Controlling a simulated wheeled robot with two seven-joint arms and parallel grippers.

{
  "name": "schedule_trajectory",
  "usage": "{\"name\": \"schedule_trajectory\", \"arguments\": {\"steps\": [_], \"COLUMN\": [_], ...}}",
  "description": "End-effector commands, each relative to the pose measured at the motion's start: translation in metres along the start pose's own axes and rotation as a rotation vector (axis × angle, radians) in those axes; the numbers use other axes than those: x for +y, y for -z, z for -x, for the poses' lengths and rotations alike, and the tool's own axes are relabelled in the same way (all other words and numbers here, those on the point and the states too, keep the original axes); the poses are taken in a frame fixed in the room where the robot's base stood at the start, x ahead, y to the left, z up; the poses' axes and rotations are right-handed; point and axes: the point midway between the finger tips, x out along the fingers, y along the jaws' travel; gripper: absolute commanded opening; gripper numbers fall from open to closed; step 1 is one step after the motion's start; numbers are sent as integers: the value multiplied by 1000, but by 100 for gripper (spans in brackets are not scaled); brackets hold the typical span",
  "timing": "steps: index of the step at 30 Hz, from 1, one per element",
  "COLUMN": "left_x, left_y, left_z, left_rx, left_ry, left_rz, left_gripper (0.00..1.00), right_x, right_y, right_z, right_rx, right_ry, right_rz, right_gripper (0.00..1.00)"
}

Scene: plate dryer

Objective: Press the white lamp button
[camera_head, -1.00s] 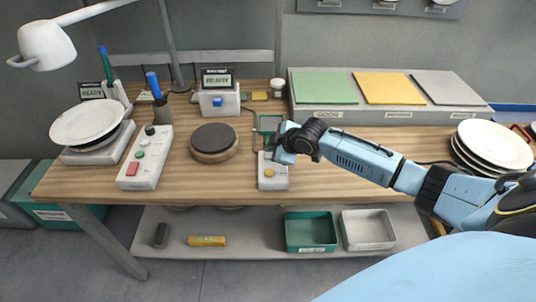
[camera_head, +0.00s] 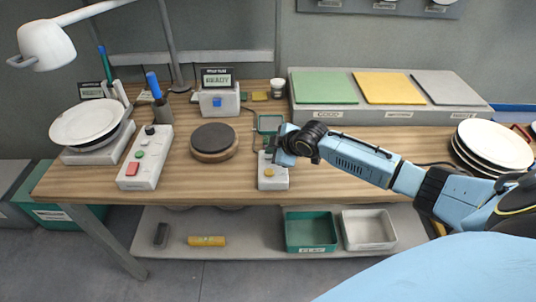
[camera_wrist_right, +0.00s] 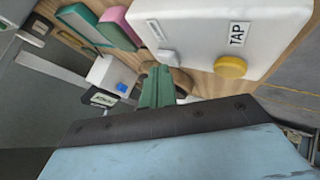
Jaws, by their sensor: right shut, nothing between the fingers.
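A white box (camera_head: 272,183) stands near the table's front edge. In the right wrist view this box (camera_wrist_right: 205,22) carries a yellow button (camera_wrist_right: 231,67) labelled TAP and a small white button (camera_wrist_right: 168,57) with its own label. In the head view the yellow button (camera_head: 269,175) shows, but my right gripper covers the white one. My right gripper (camera_wrist_right: 155,88) is shut and empty, with its green fingertips close beside the white button. I cannot tell whether they touch it. My left gripper is not in view.
A round dark disc (camera_head: 213,139) lies between the boxes. A stack of plates (camera_head: 495,145) is at the right, and coloured pads (camera_head: 390,88) lie behind. A small green-framed item (camera_head: 270,124) is behind the white box.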

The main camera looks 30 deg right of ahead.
Motion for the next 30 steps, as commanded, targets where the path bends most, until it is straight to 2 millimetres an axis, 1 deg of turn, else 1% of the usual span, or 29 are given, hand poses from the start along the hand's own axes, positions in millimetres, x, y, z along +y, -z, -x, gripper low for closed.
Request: {"name": "schedule_trajectory", "arguments": {"steps": [21,26,30], "left_x": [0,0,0], "left_y": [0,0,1], "left_z": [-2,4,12], "left_rx": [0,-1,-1], "left_ry": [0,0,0], "left_rz": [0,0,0], "left_gripper": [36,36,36], "right_x": [-3,0,3], "right_y": [-2,0,4], "right_z": [-3,0,5], "right_rx": [0,-1,-1], "right_ry": [1,1,1], "right_rz": [0,0,0], "right_gripper": [0,0,0]}}
